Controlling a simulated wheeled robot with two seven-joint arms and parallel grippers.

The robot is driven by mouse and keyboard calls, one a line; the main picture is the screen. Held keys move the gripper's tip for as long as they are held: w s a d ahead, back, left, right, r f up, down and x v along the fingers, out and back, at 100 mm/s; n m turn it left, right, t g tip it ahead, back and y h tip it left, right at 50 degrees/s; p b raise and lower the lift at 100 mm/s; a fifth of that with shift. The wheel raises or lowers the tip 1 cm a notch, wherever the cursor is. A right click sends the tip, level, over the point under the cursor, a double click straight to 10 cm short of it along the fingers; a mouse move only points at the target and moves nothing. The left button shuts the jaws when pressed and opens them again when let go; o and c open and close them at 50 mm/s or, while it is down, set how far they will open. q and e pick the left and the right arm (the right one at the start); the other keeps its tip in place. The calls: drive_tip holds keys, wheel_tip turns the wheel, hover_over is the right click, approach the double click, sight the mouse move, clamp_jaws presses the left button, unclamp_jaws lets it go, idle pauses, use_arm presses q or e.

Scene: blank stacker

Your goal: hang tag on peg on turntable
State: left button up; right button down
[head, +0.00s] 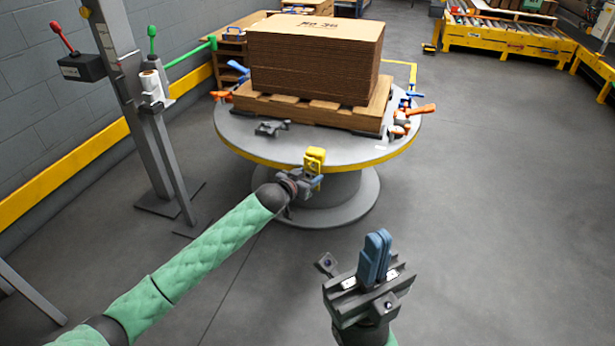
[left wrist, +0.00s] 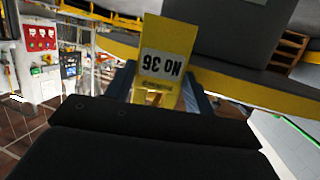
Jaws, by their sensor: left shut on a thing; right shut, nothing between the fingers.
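My left gripper (head: 314,178) is shut on a yellow tag (head: 315,157) at the near edge of the round grey turntable (head: 290,148). In the left wrist view the tag (left wrist: 160,62) sits between the blue fingers, its printed "NO 36" upside down. The turntable's yellow rim (left wrist: 240,88) runs behind it. Whether the tag touches the turntable cannot be told. I cannot make out a peg; the tag and gripper may hide it. My right gripper (head: 374,255) is shut and empty, low in front, apart from the turntable.
A stack of cardboard blanks (head: 312,65) lies on a wooden pallet (head: 310,109) on the turntable. Orange and blue clamps (head: 408,115) and a dark grey tool (head: 271,128) lie beside it. A grey post (head: 140,110) with levers stands left. The floor at right is clear.

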use_arm(q)
drive_tip(key=o, duration=1.1)
drive_tip(key=shift+w, duration=0.15)
drive_tip(key=shift+a, duration=0.15)
drive_tip(key=shift+w+a+r, duration=0.1)
drive_tip(key=shift+w, duration=0.05)
drive_tip(key=shift+c, duration=0.6)
